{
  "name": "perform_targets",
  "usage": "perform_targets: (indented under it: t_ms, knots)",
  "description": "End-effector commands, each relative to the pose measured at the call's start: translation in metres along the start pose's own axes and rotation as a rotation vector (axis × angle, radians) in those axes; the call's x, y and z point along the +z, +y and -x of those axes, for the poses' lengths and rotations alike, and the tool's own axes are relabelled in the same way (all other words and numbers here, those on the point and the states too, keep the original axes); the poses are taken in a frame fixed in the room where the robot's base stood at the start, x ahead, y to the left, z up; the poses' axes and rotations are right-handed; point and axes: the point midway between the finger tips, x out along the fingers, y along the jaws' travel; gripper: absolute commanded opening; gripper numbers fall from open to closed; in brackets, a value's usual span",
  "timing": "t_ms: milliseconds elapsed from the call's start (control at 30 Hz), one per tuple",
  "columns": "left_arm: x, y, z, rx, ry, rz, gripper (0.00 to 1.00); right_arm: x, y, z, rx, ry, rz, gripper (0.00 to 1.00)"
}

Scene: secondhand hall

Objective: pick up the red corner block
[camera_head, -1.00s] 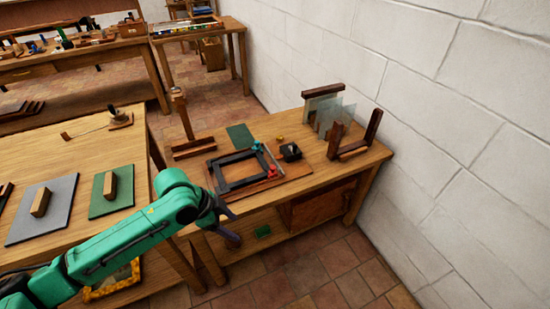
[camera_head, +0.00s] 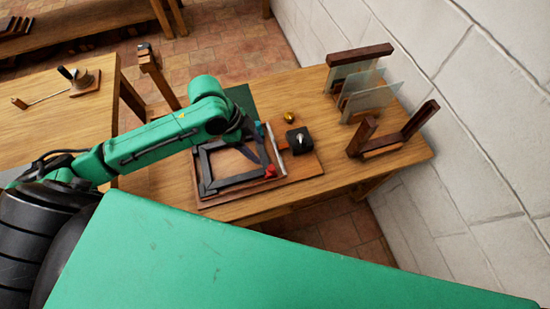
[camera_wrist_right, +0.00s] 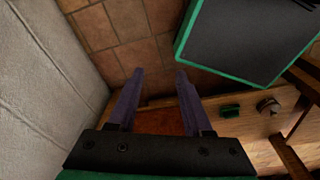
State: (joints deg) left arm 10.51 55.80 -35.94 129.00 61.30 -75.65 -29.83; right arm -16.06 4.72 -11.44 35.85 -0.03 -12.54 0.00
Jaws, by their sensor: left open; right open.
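The red corner block (camera_head: 270,171) sits at the near right corner of a dark frame (camera_head: 221,186) on a wooden board (camera_head: 301,177) on the workbench. A teal corner piece (camera_head: 260,128) shows at the frame's far right corner. My left gripper (camera_head: 259,154) is open above the frame's right side, its dark fingers pointing down toward the red block; I cannot tell whether they touch it. My right gripper (camera_wrist_right: 158,76) is open and empty in the right wrist view, with floor tiles beyond it. The red block is not visible in that view.
A metal bar (camera_head: 276,138) runs along the frame's right side, beside a black box (camera_head: 298,140) and a brass knob (camera_head: 289,117). Glass panes (camera_head: 369,96) and a wooden bracket (camera_head: 408,126) stand to the right. A green block (camera_wrist_right: 231,111) shows in the wrist view.

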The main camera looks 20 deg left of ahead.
Motion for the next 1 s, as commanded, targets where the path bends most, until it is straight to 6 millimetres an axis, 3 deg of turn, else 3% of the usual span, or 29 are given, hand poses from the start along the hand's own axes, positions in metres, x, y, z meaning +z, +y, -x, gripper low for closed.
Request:
perform_targets:
  t_ms: [100,233,333,533,633,800,833,1000]
  knots:
    - [-0.002,0.001,-0.032,0.004,0.004,0.003,0.64,0.023,-0.004,0.005,-0.006,-0.037,-0.001,0.5]
    - [-0.001,0.0,-0.058,0.0,0.002,0.002,0.64,0.037,-0.006,0.008,-0.009,-0.06,-0.001,0.5]
    - [-0.001,0.0,-0.07,0.0,0.001,0.001,0.64,0.034,-0.006,0.01,-0.008,-0.055,-0.001,0.5]
    - [0.0,0.003,-0.107,0.001,0.002,0.002,0.64,0.003,-0.002,0.018,-0.003,-0.006,0.0,0.5]
    - [0.001,0.003,-0.118,-0.001,0.0,-0.001,0.64,0.003,-0.002,0.018,-0.004,-0.006,-0.001,0.5]
    - [0.001,0.003,-0.119,-0.002,0.0,-0.002,0.64,0.013,-0.005,0.018,-0.007,-0.022,-0.001,0.5]
    - [0.001,0.003,-0.119,-0.002,0.0,-0.002,0.6,0.015,-0.005,0.018,-0.008,-0.025,-0.002,0.5]
    - [0.001,0.003,-0.119,-0.002,0.0,-0.001,0.0,0.017,-0.006,0.018,-0.008,-0.029,-0.002,0.5]
